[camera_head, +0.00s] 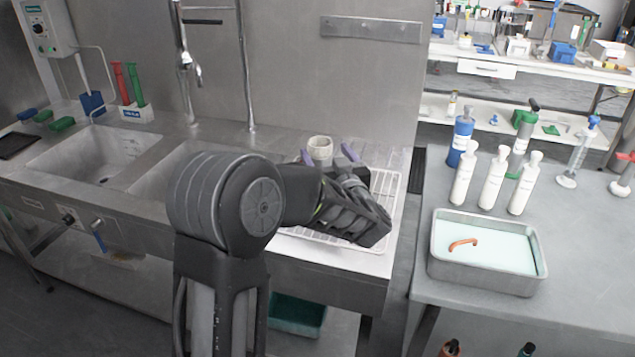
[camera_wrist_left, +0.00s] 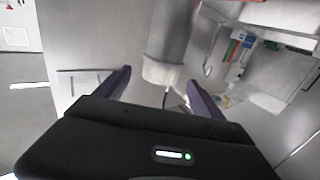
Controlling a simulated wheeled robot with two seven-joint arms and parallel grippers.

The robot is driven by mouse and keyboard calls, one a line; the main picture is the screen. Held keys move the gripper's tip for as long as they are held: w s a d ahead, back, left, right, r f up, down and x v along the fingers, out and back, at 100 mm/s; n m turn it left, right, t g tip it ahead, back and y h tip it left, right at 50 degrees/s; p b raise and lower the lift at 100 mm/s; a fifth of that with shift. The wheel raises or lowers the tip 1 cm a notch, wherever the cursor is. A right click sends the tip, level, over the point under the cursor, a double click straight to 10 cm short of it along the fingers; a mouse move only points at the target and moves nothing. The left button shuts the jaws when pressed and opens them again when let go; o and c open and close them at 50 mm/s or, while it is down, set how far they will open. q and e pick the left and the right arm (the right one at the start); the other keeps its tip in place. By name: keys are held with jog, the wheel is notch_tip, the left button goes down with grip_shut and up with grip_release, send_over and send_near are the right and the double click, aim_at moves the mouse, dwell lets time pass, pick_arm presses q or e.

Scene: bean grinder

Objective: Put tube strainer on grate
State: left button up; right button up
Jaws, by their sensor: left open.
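The tube strainer (camera_head: 320,147) shows in the head view as a pale round cup-like top just beyond my left gripper. In the left wrist view the strainer (camera_wrist_left: 166,55) is a grey cylinder with a whitish rim. My left gripper (camera_head: 328,156) is open, with its two purple fingers spread. In the left wrist view the strainer lies ahead of the gap of the gripper (camera_wrist_left: 160,88), with visible space at each finger. What the strainer rests on is hidden. The white wire grate (camera_head: 386,186) lies on the counter under my left gripper and forearm, which cover much of it. My right gripper is not in view.
Two sink basins (camera_head: 85,155) and a tall faucet (camera_head: 187,65) are on the left. A metal tray with pale liquid (camera_head: 480,285) and several white bottles (camera_head: 492,180) stand on the right table. A gap separates counter and table. The wall is close behind the strainer.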

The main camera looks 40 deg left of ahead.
aim_at(324, 165)
pick_arm(q)
jog(key=f+b, duration=0.1)
jog(key=f, duration=0.1)
jog(key=f+b, duration=0.2)
jog(key=shift+w+a+f, duration=0.1)
jog(key=shift+a+f, duration=0.1)
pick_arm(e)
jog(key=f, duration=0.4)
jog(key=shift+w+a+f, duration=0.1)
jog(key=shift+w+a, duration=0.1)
pick_arm(q)
jog(key=shift+r, duration=0.1)
jog(key=shift+x, duration=1.3)
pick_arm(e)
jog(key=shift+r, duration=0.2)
pick_arm(q)
jog(key=p+x, duration=0.1)
jog(key=x, duration=0.4)
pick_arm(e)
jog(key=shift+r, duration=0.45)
pick_arm(q)
grip_shut()
